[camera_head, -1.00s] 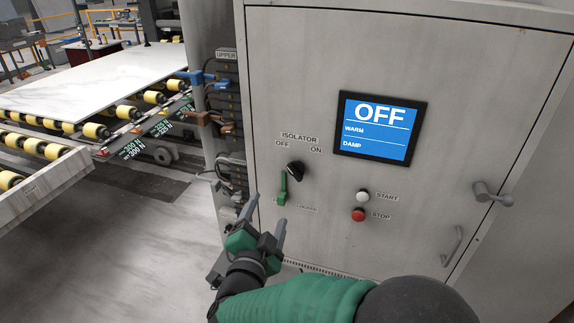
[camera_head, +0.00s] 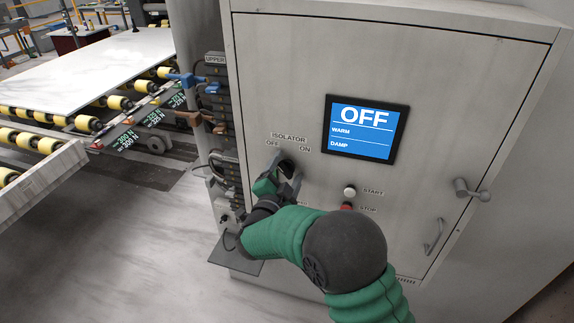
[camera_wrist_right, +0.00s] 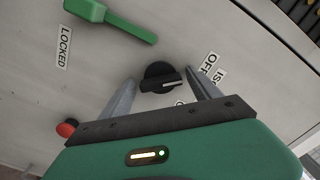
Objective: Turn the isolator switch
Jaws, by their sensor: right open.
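The isolator switch is a round black knob (camera_wrist_right: 158,77) with a pale mark on its handle, on the cabinet front under the ISOLATOR, OFF and ON labels. In the head view the knob (camera_head: 288,164) is partly covered by my right gripper (camera_head: 284,174). That gripper is open. In the wrist view its two grey fingers (camera_wrist_right: 160,84) stand on either side of the knob, with gaps visible; contact cannot be told. A green lever (camera_wrist_right: 112,20) beside a LOCKED label shows in the wrist view; my gripper hides it in the head view. My left gripper is out of view.
The cabinet screen (camera_head: 365,128) reads OFF, WARM, DAMP. A white START button (camera_head: 350,191) and red STOP button (camera_head: 346,207) sit right of the knob, the latter close to my right arm. A door handle (camera_head: 472,190) is further right. Valves and a roller conveyor with a slab (camera_head: 90,68) are left.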

